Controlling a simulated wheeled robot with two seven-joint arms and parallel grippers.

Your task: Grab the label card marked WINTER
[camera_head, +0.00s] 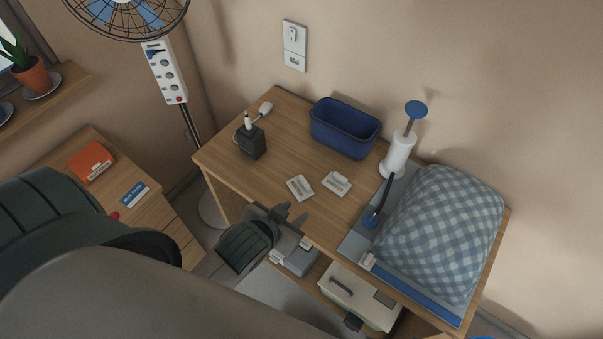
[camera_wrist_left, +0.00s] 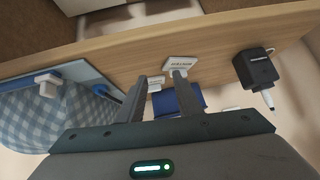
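Two small white cards lie on the wooden desk: a left card (camera_head: 299,187) and a right card (camera_head: 336,183). Their print is too small to read, so I cannot tell which is marked WINTER. In the left wrist view one card (camera_wrist_left: 181,64) lies just past the fingertips and the other (camera_wrist_left: 155,84) shows between the fingers. My left gripper (camera_head: 295,214) is at the desk's front edge, just short of the left card. It also shows in the left wrist view (camera_wrist_left: 160,80), open with nothing held. My right gripper is not in view.
To the right are a white pump bottle (camera_head: 397,155) and a checkered bundle (camera_head: 440,225) on a grey-blue board. A beige drawer box (camera_head: 357,293) sits below the desk (camera_head: 225,152).

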